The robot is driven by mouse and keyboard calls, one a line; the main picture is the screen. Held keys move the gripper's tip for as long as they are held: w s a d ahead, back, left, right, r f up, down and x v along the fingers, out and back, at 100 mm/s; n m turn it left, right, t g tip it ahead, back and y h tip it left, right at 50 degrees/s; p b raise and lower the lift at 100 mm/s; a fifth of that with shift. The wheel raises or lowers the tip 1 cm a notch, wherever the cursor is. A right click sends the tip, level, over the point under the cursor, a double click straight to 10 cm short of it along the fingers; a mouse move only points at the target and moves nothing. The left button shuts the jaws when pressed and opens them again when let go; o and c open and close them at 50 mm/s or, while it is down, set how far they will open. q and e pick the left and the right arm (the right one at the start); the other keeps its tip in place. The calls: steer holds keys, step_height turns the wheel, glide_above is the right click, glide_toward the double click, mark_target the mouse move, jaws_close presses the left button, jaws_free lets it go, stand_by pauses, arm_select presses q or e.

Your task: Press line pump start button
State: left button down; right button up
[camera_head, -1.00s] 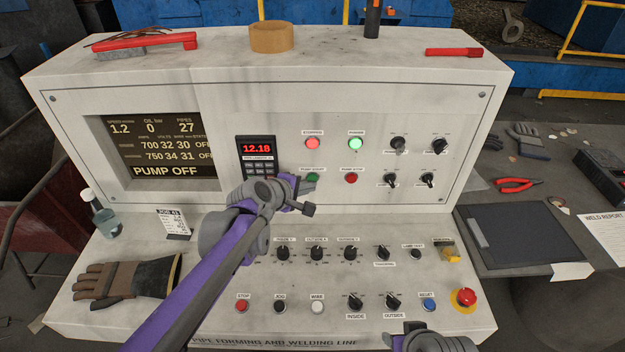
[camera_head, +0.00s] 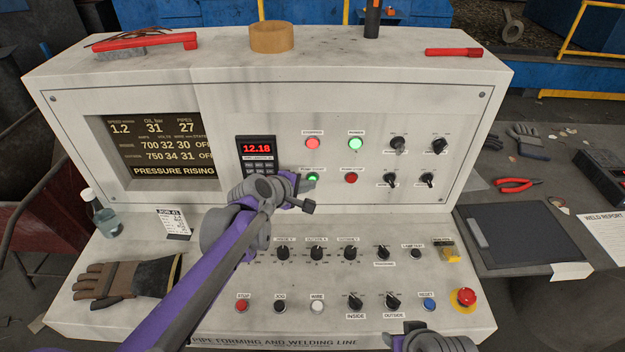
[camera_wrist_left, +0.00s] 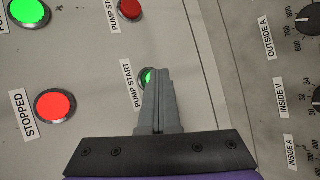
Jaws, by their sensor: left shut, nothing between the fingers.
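The green pump start button (camera_head: 313,177) is on the upright face of the console and is lit. My left gripper (camera_head: 306,184) is shut and empty, its fingertips at the button's lower left edge in the head view. In the left wrist view the closed fingers (camera_wrist_left: 158,85) cover most of the lit pump start button (camera_wrist_left: 147,76); I cannot tell whether they touch it. The screen (camera_head: 160,150) reads PRESSURE RISING, with oil at 31 bar. My right gripper (camera_head: 435,338) shows only in part at the bottom edge.
The red pump stop button (camera_head: 351,178) is just right of pump start. An emergency stop (camera_head: 466,297) is at lower right, a glove (camera_head: 115,281) at left.

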arm_select(q)
steer(key=shift+s, duration=0.8)
steer(key=s, duration=0.5)
stand_by(0.9)
steer(key=s+a+f+m+g+y, duration=0.1)
steer(key=s+a+f+m+y, duration=0.1)
steer(key=s, duration=0.7)
steer(key=s+a+f+m+g+y, duration=0.1)
steer(key=s+a+f+m, duration=0.3)
steer(key=s+a, duration=0.5)
steer(key=s+a+f+m+g+y, duration=0.2)
steer(key=s+a+f+m+y, duration=0.1)
steer(key=s, duration=0.6)
steer(key=a+f+m, duration=0.1)
steer(key=a+m, duration=0.1)
steer(key=m, duration=0.1)
steer(key=shift+a+m, duration=0.3)
steer(key=shift+a, duration=0.05)
